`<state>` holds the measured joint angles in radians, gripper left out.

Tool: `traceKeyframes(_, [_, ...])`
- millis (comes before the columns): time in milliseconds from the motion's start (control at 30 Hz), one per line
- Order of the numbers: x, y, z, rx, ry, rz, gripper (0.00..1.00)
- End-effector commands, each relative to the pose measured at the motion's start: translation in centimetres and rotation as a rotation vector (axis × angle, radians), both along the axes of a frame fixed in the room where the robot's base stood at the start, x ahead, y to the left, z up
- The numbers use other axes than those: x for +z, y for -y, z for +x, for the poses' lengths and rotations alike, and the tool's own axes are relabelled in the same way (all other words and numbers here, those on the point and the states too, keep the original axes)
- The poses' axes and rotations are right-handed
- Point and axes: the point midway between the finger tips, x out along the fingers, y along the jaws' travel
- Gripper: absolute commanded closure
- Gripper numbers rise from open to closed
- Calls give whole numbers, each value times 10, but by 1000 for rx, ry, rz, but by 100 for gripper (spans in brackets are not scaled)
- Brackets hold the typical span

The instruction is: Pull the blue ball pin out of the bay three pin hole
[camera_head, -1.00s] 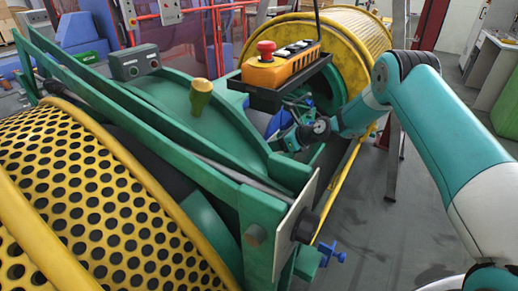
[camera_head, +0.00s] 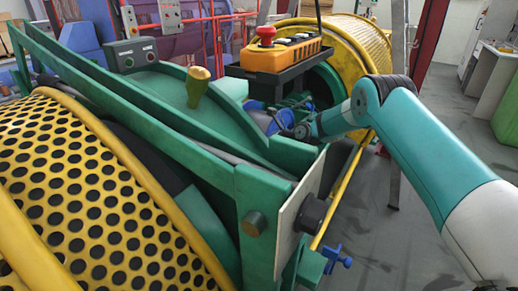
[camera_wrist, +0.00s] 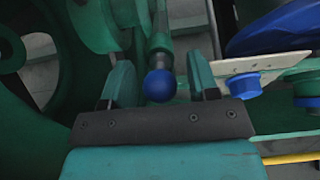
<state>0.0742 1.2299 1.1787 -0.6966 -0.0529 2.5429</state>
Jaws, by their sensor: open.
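The blue ball pin (camera_wrist: 160,86) shows in the wrist view as a round blue ball on a dark greenish shaft that runs upward in the picture. My gripper (camera_wrist: 160,72) is open, with one finger left of the ball and one right of it. A gap shows on each side, so the fingers look apart from it. The pin hole itself cannot be made out clearly.
Green frame beams (camera_head: 160,115) and a yellow perforated drum (camera_head: 90,190) fill the left. In the wrist view, a pale plate (camera_wrist: 250,65) with blue knobs lies to the right.

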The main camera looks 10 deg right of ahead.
Motion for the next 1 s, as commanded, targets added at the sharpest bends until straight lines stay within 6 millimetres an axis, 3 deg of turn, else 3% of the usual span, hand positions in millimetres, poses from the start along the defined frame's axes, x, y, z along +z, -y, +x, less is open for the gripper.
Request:
traceKeyframes(833, [0,0,0,0,0,0,45])
traceKeyframes(1000, [0,0,0,0,0,0,84])
